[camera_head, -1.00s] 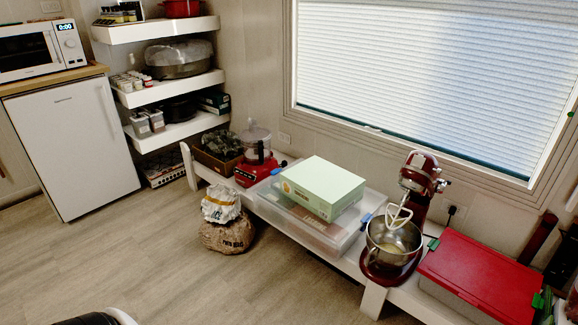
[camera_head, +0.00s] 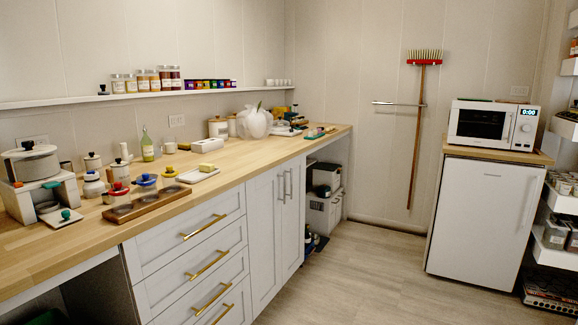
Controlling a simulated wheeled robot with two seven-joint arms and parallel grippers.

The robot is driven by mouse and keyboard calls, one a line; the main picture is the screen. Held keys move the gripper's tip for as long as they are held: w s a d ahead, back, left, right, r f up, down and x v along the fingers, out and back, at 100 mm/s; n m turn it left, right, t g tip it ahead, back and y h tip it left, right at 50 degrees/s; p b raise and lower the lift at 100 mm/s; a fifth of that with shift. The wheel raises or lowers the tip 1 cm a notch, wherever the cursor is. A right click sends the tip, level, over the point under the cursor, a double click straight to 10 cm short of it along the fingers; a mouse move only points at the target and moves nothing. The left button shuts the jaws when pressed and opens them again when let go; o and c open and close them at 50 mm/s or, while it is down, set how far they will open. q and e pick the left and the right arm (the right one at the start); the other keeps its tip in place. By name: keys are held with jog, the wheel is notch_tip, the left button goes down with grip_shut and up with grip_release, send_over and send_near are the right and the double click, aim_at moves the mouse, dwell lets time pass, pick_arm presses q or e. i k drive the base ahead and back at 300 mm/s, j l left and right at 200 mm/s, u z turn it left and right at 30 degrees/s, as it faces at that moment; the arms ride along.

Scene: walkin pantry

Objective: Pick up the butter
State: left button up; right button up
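A small pale yellow block that looks like the butter (camera_head: 207,167) sits on a flat white dish (camera_head: 192,178) on the wooden countertop (camera_head: 232,176). The dish lies near the counter's front edge, left of the picture's middle. Neither of my grippers shows in the head view, so I cannot see how they stand to the butter.
A wooden board (camera_head: 150,205) and several small lidded pots lie left of the dish. A green bottle (camera_head: 147,146) and a white box (camera_head: 208,145) stand behind it. Drawers with brass handles front the counter. The floor (camera_head: 345,285) up to the white fridge (camera_head: 483,215) is clear.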

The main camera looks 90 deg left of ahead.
aim_at(208, 168)
jog(key=u, duration=3.3)
